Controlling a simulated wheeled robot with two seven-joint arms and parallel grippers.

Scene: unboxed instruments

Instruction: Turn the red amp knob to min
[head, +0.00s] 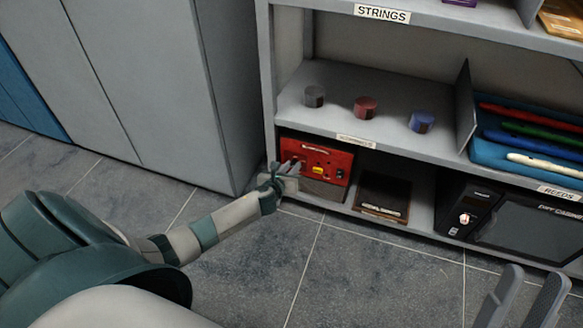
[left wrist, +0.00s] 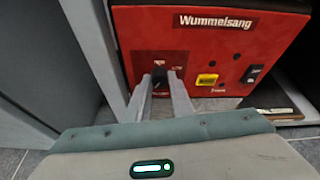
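The red amp (head: 328,162) sits on the lower shelf at its left end; in the left wrist view its red front (left wrist: 215,50) reads "Wummelsang". A dark knob (left wrist: 159,74) sits on a black patch at the left of that front. My left gripper (left wrist: 160,78) is at the front, its two fingers apart on either side of the knob; I cannot tell whether they touch it. In the head view my left gripper (head: 293,170) hides the knob. My right gripper (head: 522,290) is open and empty at the bottom right, far from the amp.
A yellow part (left wrist: 207,79) and a black switch (left wrist: 252,73) are on the amp's front. A dark box (head: 382,194) and a black dry cabinet (head: 530,230) stand to its right. Three small cylinders (head: 366,107) stand on the shelf above. A grey cabinet (head: 170,90) is at left.

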